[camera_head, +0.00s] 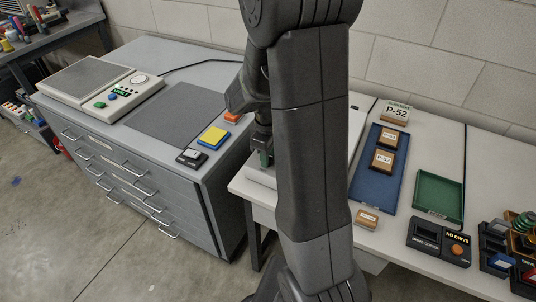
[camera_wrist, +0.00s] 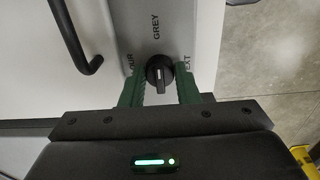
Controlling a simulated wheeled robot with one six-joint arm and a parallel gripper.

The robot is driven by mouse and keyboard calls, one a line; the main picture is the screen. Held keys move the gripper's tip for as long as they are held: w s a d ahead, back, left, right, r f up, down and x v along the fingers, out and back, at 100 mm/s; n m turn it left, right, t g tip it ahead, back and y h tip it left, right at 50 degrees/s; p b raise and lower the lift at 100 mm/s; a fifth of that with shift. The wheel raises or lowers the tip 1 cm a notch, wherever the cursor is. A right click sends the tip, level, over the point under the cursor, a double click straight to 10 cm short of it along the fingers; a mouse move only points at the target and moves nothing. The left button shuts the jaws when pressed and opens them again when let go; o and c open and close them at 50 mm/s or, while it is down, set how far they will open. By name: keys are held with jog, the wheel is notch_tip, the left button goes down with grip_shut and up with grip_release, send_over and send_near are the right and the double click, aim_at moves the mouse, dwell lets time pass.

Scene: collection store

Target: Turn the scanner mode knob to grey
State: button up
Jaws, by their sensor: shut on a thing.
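The black scanner mode knob (camera_wrist: 160,72) is in the wrist view, on a light grey panel (camera_wrist: 205,30). "GREY" is printed above it, a partly covered label ending in "UR" to its left, and one ending in "EXT" to its right. A pale line on the knob looks roughly upright, in line with "GREY"; its exact angle is hard to tell. My gripper (camera_wrist: 160,80) has its green fingers on both sides of the knob, shut on it. In the head view, my arm hides the knob and most of the white scanner (camera_head: 258,178).
A black handle (camera_wrist: 75,40) lies left of the knob in the wrist view. In the head view, a blue tray (camera_head: 365,188) and a green tray (camera_head: 438,190) lie right of my arm. A grey drawer cabinet (camera_head: 150,165) stands left, with a yellow-and-blue block (camera_head: 214,137) on top.

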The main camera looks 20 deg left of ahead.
jog(key=o, duration=1)
jog(key=shift+c, duration=0.2)
jog(key=shift+r, duration=0.1)
notch_tip(320, 180, up, 14)
jog(key=p, duration=0.1)
jog(key=shift+f, duration=0.25)
notch_tip(320, 180, down, 14)
jog(key=shift+r+b, duration=0.15)
jog(key=shift+b, duration=0.35)
